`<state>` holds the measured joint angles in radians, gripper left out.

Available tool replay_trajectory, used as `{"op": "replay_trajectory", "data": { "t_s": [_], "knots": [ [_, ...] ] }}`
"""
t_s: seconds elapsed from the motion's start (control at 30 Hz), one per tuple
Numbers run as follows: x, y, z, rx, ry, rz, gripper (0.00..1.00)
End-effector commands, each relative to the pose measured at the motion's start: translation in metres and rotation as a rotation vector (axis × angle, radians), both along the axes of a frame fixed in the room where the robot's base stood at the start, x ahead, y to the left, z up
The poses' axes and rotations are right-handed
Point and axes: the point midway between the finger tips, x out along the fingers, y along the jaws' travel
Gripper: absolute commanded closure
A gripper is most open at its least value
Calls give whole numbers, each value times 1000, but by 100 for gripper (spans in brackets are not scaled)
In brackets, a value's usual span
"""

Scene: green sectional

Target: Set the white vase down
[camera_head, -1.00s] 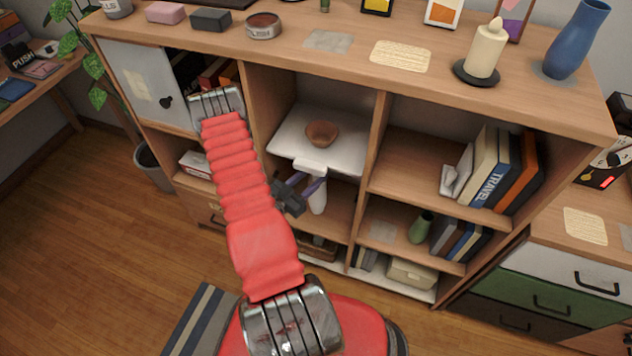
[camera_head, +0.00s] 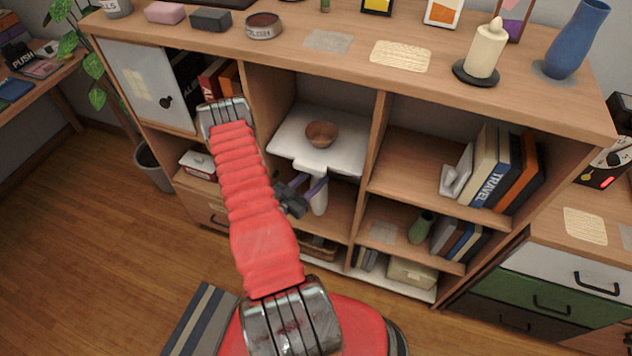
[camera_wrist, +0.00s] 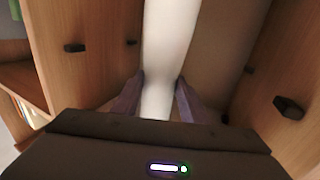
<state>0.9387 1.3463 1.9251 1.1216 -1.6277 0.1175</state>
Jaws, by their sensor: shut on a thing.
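The white vase (camera_head: 319,200) is in the middle lower compartment of the shelf unit, upright or nearly so, under the white shelf with the bowl. My gripper (camera_head: 316,187) is around its neck, with a purple finger on either side. In the wrist view the vase (camera_wrist: 167,50) runs up the middle as a long pale shape, and the gripper (camera_wrist: 161,97) is shut on its narrow part. The vase's base is out of the wrist view. In the head view I cannot tell whether it touches the shelf board.
A brown bowl (camera_head: 322,134) stands on the white shelf (camera_head: 288,146) just above. Wooden dividers (camera_head: 366,165) bound the compartment. To the right are a green vase (camera_head: 421,227) and books (camera_head: 497,170). A basket (camera_head: 318,246) is in the compartment below.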

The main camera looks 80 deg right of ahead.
Motion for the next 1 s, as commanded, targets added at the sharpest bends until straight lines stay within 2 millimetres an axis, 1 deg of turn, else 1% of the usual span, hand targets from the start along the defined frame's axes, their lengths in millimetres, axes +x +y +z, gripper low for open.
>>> {"op": "replay_trajectory", "data": {
  "t_s": [0.07,0.17,0.4,0.5,0.6,0.9,0.93,1.0],
  "knots": [
    [0,0,0,-3,1,0,100],
    [0,0,-5,-3,1,0,100],
    [0,0,-28,-3,1,0,100],
    [0,-2,-35,-4,0,-1,100],
    [0,-4,-38,-4,0,-1,100],
    [0,-4,-38,-3,1,0,100],
    [0,-4,-40,0,0,0,59],
    [0,-4,-40,0,0,0,54]
  ]
}}
